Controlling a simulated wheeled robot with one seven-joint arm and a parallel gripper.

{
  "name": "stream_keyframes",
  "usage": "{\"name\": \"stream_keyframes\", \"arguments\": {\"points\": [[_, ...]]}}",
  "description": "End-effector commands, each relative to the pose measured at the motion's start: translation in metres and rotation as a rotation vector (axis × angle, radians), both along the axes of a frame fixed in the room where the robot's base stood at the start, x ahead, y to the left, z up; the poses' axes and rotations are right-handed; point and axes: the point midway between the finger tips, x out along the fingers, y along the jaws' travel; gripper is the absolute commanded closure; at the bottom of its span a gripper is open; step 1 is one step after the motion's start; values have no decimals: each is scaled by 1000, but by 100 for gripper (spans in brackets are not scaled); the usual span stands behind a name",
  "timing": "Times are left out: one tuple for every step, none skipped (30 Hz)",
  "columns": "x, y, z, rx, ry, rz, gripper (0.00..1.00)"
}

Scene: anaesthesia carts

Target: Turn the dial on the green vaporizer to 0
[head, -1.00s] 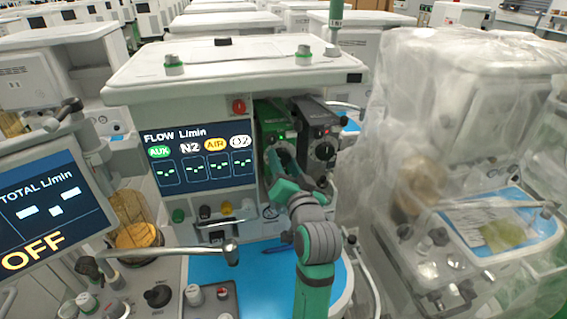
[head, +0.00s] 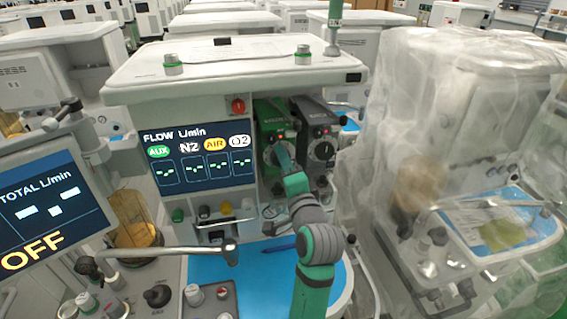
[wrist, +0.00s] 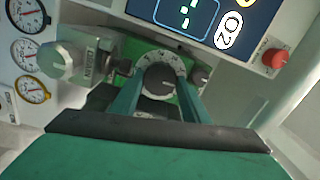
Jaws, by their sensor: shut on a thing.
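The green vaporizer (head: 268,119) stands in the bay right of the flow screen, left of a black vaporizer (head: 318,128). Its round dial (wrist: 161,80) has a pale scale ring with marks and shows at the centre of the wrist view. My gripper (wrist: 159,86) reaches the dial from the front, with one green finger on each side, shut on it. The dial's setting is too small to read.
The flow screen (head: 200,155) is left of the vaporizers, with a red knob (head: 238,106) above its right edge. Pressure gauges (wrist: 28,52) and a metal fitting (wrist: 62,60) lie close by in the wrist view. A plastic-covered cart (head: 440,150) stands at right.

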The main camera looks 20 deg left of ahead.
Motion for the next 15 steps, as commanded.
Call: {"name": "stream_keyframes", "arguments": {"points": [[0,0,-1,8,8,1,81],[0,0,-1,14,11,1,81],[0,0,-1,20,15,1,81],[0,0,-1,24,18,1,81],[0,0,-1,28,19,2,81],[0,0,-1,32,21,2,81],[0,0,-1,33,22,1,81],[0,0,-1,35,23,1,81],[0,0,-1,36,24,1,81],[0,0,-1,37,24,1,81],[0,0,-1,37,24,1,81],[0,0,-1,37,24,1,81],[0,0,-1,37,24,1,81],[0,0,-1,37,24,1,81],[0,0,-1,35,24,1,81]]}}
